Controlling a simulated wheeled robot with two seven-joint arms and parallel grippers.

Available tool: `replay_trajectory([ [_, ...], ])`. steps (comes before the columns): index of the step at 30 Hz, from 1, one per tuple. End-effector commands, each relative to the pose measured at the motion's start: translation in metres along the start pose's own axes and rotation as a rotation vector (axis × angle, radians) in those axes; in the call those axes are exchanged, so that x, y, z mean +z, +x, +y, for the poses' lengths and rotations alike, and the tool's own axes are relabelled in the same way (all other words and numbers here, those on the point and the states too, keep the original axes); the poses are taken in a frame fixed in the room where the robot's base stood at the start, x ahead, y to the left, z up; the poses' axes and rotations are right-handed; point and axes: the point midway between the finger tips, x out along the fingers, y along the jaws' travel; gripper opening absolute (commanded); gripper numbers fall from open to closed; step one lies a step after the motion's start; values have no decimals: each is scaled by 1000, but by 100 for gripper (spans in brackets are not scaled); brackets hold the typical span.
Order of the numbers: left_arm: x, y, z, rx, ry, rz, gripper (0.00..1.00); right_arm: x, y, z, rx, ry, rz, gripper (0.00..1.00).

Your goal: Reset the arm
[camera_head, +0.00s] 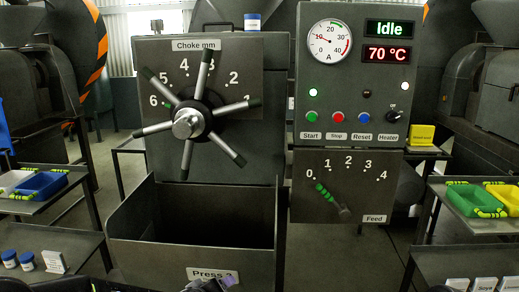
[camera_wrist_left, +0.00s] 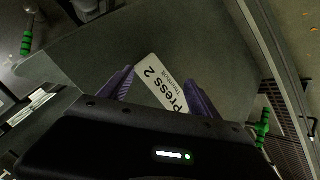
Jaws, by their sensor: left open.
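My left gripper (camera_wrist_left: 159,75) is open and empty, with its two purple fingers apart in the left wrist view. The white label "Press 2" (camera_wrist_left: 160,84) on a grey surface shows between and beyond the fingers. In the head view, a small dark and purple part, likely this gripper (camera_head: 213,285), shows at the bottom edge by the press label (camera_head: 212,274), covering part of it. My right gripper is in neither view.
The press has a spoked choke wheel (camera_head: 190,122), an open bin (camera_head: 125,255) below and a control panel (camera_head: 350,80) reading "Idle" and 70 °C. The feed lever (camera_head: 323,193) points near 0. Side tables hold a blue tray (camera_head: 40,186) and a green tray (camera_head: 472,202).

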Motion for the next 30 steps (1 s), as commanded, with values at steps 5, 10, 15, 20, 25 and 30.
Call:
replay_trajectory([
  [5, 133, 2, -74, -85, 160, -255, 72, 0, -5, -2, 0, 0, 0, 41],
  [10, 254, -34, -134, -124, 248, -512, 72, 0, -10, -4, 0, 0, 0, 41],
  [15, 341, -84, -171, -152, 244, -722, 72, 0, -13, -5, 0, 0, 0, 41],
  [20, 379, -110, -188, -183, 203, -818, 72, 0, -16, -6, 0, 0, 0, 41],
  [25, 383, -112, -193, -192, 186, -828, 72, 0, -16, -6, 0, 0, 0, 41],
  [30, 383, -112, -192, -192, 187, -827, 72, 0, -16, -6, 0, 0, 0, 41],
])
